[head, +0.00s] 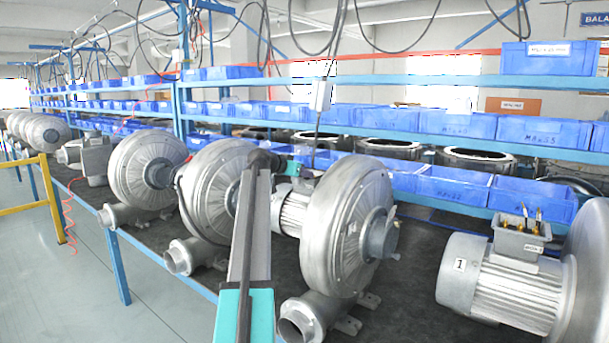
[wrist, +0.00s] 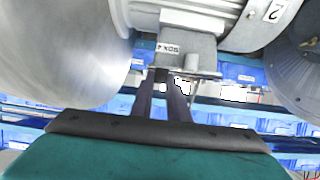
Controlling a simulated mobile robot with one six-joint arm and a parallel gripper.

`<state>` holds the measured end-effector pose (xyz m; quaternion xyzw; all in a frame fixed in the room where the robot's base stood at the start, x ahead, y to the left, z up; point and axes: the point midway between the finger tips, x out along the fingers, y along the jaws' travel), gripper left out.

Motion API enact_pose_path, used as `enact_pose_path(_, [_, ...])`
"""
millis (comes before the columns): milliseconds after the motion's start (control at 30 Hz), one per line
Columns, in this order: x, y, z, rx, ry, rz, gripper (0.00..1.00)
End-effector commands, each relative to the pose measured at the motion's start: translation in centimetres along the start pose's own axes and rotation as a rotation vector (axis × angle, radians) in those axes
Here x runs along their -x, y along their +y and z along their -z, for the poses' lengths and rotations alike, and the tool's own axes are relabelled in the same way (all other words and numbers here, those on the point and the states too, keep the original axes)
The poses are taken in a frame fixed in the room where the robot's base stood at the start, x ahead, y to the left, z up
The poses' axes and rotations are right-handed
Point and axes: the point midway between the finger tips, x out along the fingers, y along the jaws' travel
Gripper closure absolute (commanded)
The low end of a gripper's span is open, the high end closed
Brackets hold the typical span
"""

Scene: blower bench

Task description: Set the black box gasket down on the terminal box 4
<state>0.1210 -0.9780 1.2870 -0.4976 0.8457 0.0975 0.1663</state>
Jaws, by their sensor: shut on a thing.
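Terminal box 4 (wrist: 183,48), a grey box labelled "BOX 4", shows upside down in the wrist view on a finned motor marked 2. Its rim (wrist: 205,73) is at my fingertips. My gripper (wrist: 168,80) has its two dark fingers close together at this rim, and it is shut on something. The black box gasket cannot be clearly told from the dark fingers. In the head view my gripper (head: 308,173) is small, just above the motor (head: 291,212) of the middle blower. Terminal box 4 is not clear there, and contact cannot be told.
A large blower housing (head: 348,226) stands right beside that motor, with another housing (head: 217,190) to the left. Motor 1 (head: 497,290) at the right carries a terminal box (head: 521,239) with brass studs. Blue bins (head: 453,187) line the shelves behind. Dark bench top (head: 400,290) shows between blowers.

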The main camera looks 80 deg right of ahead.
Motion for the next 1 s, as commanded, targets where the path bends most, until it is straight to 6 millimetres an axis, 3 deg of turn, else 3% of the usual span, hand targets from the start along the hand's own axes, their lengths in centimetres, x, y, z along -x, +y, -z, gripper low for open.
enact_pose_path(733, [-0.15, 0.01, -0.39, 0.0, -0.001, 0.0, 1.0])
enact_pose_path(767, [-0.15, 0.01, -0.39, 0.0, -0.001, 0.0, 0.84])
enact_pose_path(867, [-0.15, 0.01, -0.39, 0.0, -0.001, 0.0, 0.67])
enact_pose_path(1000, [-0.15, 0.01, -0.36, 0.0, -0.001, 0.0, 0.64])
